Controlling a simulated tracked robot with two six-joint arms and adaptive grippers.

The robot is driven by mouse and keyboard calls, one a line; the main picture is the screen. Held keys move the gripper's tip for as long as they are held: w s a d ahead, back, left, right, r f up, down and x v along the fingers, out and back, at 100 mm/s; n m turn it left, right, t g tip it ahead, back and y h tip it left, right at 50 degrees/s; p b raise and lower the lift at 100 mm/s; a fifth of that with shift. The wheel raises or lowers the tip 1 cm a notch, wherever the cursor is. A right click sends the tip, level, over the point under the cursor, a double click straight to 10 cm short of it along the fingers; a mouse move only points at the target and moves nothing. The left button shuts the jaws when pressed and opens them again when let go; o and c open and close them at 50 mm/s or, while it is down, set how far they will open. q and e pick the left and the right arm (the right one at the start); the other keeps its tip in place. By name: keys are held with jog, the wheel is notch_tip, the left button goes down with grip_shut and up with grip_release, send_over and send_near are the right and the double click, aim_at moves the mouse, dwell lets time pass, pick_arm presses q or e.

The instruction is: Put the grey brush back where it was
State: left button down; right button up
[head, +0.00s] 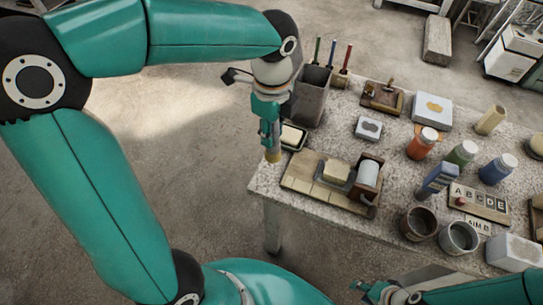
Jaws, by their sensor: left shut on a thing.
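My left gripper (270,143) points down at the table's left edge, beside the tall dark grey bin (311,98). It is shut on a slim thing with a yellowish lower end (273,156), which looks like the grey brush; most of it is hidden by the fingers. The bin partly hides the rack's left side. My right gripper (375,292) is low at the bottom edge, apart from the table items; its opening is unclear.
The speckled table (300,218) carries a soap dish (293,137), a wooden tray (300,178), several coloured jars, two dark cups (418,224) and a letter board (480,203). A white box (432,109) stands farther back. Open floor (190,150) lies left of the table.

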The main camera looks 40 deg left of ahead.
aim_at(271, 157)
pick_arm(q)
notch_tip(271, 157, down, 10)
jog(key=shift+r, duration=0.1)
dwell(0.4)
jog(key=shift+f+b, duration=0.2)
jog(key=shift+b, duration=0.2)
jog(key=c, duration=0.9)
grip_release()
jog(key=shift+r, duration=0.1)
notch_tip(271, 157, up, 12)
jog(key=shift+w+r+p, duration=0.1)
jog(key=shift+p, duration=0.45)
